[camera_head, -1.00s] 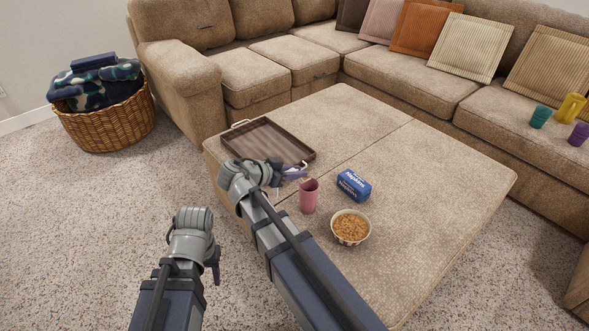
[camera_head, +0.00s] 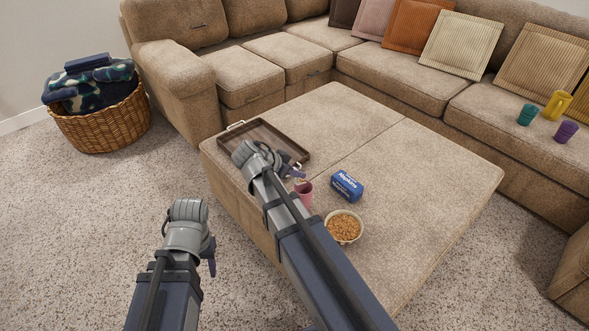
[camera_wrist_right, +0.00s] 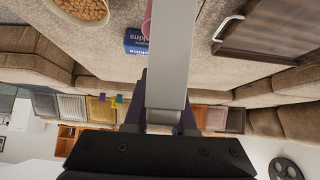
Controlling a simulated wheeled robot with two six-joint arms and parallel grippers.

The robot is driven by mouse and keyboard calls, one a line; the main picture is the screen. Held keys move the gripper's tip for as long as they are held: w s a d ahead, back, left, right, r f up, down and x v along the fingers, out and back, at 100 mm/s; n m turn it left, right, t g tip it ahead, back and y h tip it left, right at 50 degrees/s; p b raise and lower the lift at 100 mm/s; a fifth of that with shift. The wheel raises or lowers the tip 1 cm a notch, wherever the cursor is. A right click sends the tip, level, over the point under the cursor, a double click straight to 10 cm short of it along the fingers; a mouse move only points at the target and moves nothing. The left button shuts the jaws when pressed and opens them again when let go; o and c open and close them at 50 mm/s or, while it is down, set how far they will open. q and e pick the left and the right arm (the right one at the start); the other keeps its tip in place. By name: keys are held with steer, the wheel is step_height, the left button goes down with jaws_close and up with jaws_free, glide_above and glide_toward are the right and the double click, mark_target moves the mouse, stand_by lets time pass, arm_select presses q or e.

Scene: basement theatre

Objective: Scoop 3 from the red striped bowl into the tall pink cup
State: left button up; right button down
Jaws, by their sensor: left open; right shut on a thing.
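The bowl (camera_head: 346,242), pale with faint striping, stands on the ottoman and holds small brown pieces. The pink cup (camera_head: 306,196) stands upright left of it, partly hidden behind my right arm. My right gripper (camera_head: 298,173) is above the ottoman, near the cup and the tray. In the right wrist view it is shut on a long grey handle (camera_wrist_right: 170,60) whose far end is out of frame. That view also shows the bowl's rim (camera_wrist_right: 75,24) and a sliver of the pink cup (camera_wrist_right: 147,22). My left gripper (camera_head: 212,266) is open and empty over the carpet, left of the ottoman.
A blue napkin pack (camera_head: 347,186) lies right of the cup, behind the bowl. A brown tray (camera_head: 283,137) is at the ottoman's back left. The ottoman's right side (camera_head: 430,185) is clear.

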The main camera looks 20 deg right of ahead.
steer(key=shift+w+d+r+g+y+p, duration=0.15)
steer(key=shift+w+d+g+y+p, duration=0.1)
steer(key=shift+d+y+p, duration=0.4)
steer(key=shift+w+d+r+g+y+p, duration=0.15)
steer(key=shift+d+g+y+p, duration=0.15)
steer(key=shift+y+p, duration=0.6)
steer(key=shift+w+d+f+g+y+p, duration=0.1)
steer(key=shift+d+g+y+p, duration=0.1)
steer(key=shift+d+y+p, duration=0.25)
steer(key=shift+w+d+f+g+y+p, duration=0.15)
steer(key=shift+d+y+p, duration=0.1)
steer(key=shift+y+p, duration=0.25)
steer(key=shift+r, duration=0.1)
steer(key=shift+d, duration=0.1)
